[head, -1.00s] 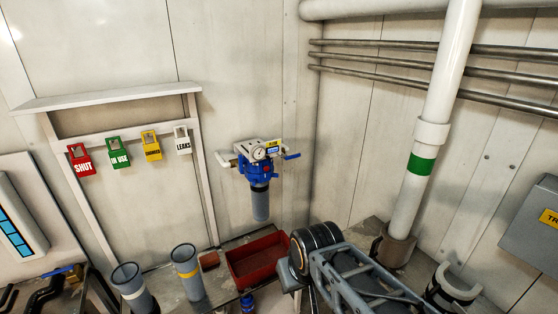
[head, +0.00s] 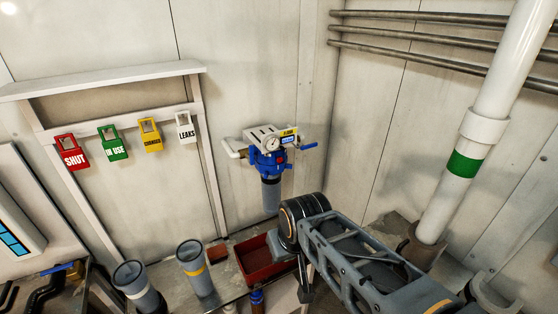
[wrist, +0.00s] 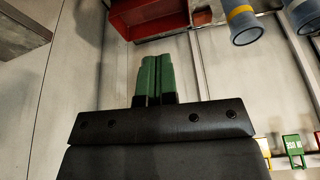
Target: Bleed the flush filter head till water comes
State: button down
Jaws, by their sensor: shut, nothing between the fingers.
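The flush filter head (head: 268,162) is a blue body on the back wall near the corner. My gripper's green fingers (wrist: 153,78) are together and empty in the wrist view. The filter head is not in that view. In the head view my arm stands in front and right of the filter, apart from it; the fingertips are not clear there.
A red tray (head: 246,264) lies on the bench below the filter. Two grey cups, one yellow-banded (head: 194,271) and one white-banded (head: 136,288), stand left of it. Several coloured tags, including a red one (head: 71,155), hang on a rail. A white pipe (head: 482,125) stands right.

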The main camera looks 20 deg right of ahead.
aim_at(280, 160)
jog(key=w+d+r+m+y, duration=0.2)
jog(key=w+m+y, duration=0.8)
jog(key=m+y, duration=0.1)
jog(key=w+d+r+m+t+y+p, duration=0.1)
jog(key=w+d+m+t, duration=0.3)
jog(key=d, duration=0.5)
jog(key=w+r+t+y, duration=0.1)
jog(key=w+t, duration=0.1)
jog(key=shift+d+r+m+t, duration=0.2)
jog(key=shift+d+m+t, duration=0.15)
jog(key=shift+m+t, duration=0.05)
jog(key=shift+w, duration=0.15)
jog(key=w+a, duration=0.1)
jog(key=w, duration=0.7)
jog(key=shift+w+p, duration=0.25)
jog(key=shift+p, duration=0.2)
jog(key=shift+w, duration=0.2)
dwell(0.4)
jog(key=shift+w+a, duration=0.1)
jog(key=shift+w, duration=0.15)
